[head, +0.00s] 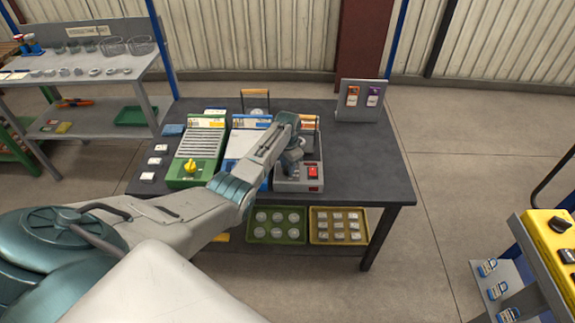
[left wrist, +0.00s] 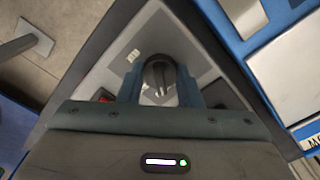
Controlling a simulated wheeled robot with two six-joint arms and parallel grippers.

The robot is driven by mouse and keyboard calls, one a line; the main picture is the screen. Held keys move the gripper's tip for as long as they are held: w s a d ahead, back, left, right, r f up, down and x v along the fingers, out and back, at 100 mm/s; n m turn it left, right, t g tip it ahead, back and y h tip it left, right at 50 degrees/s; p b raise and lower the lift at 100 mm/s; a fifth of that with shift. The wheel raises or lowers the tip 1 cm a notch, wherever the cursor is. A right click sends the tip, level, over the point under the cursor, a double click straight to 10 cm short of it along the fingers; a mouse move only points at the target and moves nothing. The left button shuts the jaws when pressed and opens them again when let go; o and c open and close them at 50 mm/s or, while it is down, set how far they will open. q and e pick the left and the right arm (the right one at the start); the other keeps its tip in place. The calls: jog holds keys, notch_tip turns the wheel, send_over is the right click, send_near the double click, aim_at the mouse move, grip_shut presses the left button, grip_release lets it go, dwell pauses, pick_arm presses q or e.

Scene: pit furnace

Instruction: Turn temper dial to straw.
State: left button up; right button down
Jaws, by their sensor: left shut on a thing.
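The temper dial, a dark round knob (left wrist: 158,76), sits on a light grey panel in the left wrist view. My left gripper (left wrist: 159,88) is shut on it, one finger on each side. In the head view the left gripper (head: 291,160) points down onto a grey box (head: 297,185) with a red switch (head: 312,171) at the table's front. The arm and gripper hide the dial there. The dial's markings are too small to read. My right gripper is not in view.
The box stands on a dark table (head: 365,165). Left of it are a blue-edged unit (head: 240,145) and a green unit (head: 200,145) with a yellow knob (head: 190,166). A grey stand (head: 360,100) with two tagged items is at the back right. The table's right side is clear.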

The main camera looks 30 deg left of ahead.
pick_arm(q)
jog(key=shift+m, duration=0.6)
jog(key=o, duration=1)
jog(key=shift+c, duration=0.2)
jog(key=shift+r, duration=0.1)
notch_tip(320, 180, up, 11)
jog(key=b, duration=0.1)
jog(key=shift+f, duration=0.2)
